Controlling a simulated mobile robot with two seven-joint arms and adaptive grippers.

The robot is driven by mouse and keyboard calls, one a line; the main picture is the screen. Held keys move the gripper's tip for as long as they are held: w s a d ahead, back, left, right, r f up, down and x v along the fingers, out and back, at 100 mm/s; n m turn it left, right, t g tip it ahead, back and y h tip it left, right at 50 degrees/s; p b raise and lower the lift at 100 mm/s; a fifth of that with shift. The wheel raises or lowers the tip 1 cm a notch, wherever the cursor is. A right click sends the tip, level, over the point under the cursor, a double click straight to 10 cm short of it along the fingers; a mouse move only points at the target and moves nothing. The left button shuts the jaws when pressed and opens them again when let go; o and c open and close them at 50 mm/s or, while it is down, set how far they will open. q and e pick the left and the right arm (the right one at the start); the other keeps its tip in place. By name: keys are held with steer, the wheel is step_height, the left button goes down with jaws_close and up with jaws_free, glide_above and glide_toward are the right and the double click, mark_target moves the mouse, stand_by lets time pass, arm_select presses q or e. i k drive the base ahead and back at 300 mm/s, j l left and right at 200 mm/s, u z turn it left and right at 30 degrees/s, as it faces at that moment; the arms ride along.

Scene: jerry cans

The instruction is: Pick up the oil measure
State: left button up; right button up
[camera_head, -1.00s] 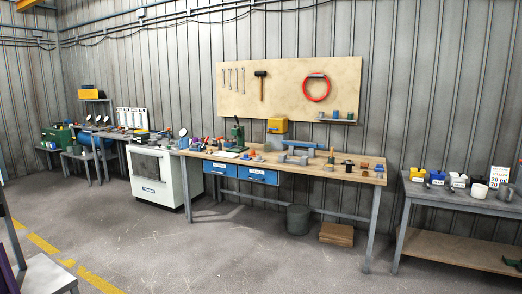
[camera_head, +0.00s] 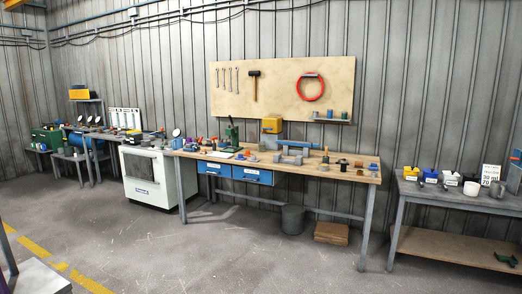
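I cannot tell for certain which thing is the oil measure. On the grey table at the right stand a white cup (camera_head: 471,188) and a grey mug-like vessel (camera_head: 497,189), side by side near a sign (camera_head: 490,174) that reads in part "30 ml" and "70". Either vessel could be the measure. Neither of my grippers shows in this view.
A bucket (camera_head: 293,219) and wooden box (camera_head: 331,233) sit below.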

mark_target(262, 145)
steer(key=i, duration=3.95)
steer(key=j+u, duration=0.05)
steer(key=j, duration=0.1)
